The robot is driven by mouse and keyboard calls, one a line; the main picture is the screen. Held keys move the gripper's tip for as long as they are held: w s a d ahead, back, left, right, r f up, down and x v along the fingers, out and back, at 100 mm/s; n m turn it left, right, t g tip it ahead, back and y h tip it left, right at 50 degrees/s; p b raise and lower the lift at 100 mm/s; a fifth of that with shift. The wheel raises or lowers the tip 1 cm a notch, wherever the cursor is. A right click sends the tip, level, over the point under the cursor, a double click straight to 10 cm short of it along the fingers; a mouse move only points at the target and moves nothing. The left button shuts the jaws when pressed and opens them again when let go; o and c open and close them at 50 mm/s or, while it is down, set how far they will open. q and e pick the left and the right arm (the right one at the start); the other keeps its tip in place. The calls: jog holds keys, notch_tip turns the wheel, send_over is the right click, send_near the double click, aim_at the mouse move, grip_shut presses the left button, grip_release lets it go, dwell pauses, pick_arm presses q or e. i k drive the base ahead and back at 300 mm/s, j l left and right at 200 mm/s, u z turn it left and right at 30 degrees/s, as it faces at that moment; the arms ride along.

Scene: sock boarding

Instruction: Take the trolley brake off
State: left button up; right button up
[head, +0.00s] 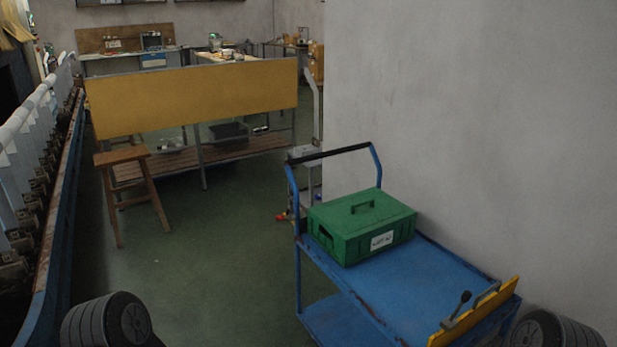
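The blue trolley (440,277) stands at the lower right, beside the grey wall. Its push handle (333,153), with a black grip, rises at the far end. A yellow board (487,318) is on the trolley's near end. The trolley's wheels are hidden or out of frame. Neither of my grippers is in view; only dark rounded parts of my arms show at the bottom corners.
A green box (361,226) with a white label sits on the trolley's top. A wooden stool (130,185) and a bench with a yellow panel (195,97) stand further back. A long machine (45,190) runs along the left. Green floor (205,270) left of the trolley is clear.

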aim_at(292, 217)
jog(key=i+j+z, duration=0.25)
jog(key=i+j, duration=0.5)
jog(key=i, duration=0.35)
jog(key=i+j+z, duration=0.25)
jog(key=i+j, duration=0.7)
jog(key=i, duration=0.05)
